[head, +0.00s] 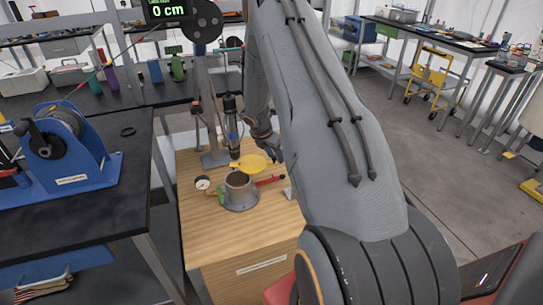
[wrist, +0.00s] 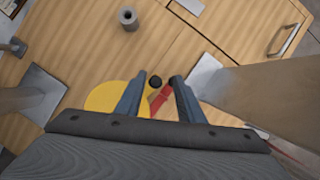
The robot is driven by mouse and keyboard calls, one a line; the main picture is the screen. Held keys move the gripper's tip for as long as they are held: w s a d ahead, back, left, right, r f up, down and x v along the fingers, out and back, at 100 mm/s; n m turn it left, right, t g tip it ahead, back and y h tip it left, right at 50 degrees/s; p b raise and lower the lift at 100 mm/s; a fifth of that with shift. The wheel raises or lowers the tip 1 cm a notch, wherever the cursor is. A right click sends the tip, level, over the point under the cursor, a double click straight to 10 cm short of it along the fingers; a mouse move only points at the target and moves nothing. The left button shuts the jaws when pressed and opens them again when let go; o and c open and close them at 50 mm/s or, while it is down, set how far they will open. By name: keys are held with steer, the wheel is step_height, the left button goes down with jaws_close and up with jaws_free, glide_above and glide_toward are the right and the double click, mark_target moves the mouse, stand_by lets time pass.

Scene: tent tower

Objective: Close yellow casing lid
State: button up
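The yellow lid (head: 259,161) shows behind and above the rim of the grey round casing (head: 240,194) on the wooden bench. The casing's top is uncovered and its dark inside shows. A red handle (head: 269,181) sticks out to the casing's right. My gripper (head: 272,152) is just behind the lid, low over the bench. In the wrist view, my gripper (wrist: 158,79) has its fingers apart, with a black knob and a red bar (wrist: 160,99) showing between them. The yellow lid (wrist: 103,97) is partly hidden behind the left finger. I cannot tell whether they touch.
A pressure gauge (head: 203,183) stands left of the casing. An upright tool on a stand (head: 232,125) rises close behind the lid, left of my gripper. A blue reel device (head: 66,145) sits on the black table at left. Open floor lies at right.

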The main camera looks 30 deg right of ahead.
steer(key=shift+w+a, duration=0.15)
steer(key=shift+a, duration=0.1)
steer(key=shift+w+r, duration=0.1)
steer(key=shift+r, duration=0.45)
step_height(320, 180, up, 9)
steer(key=b, duration=0.2)
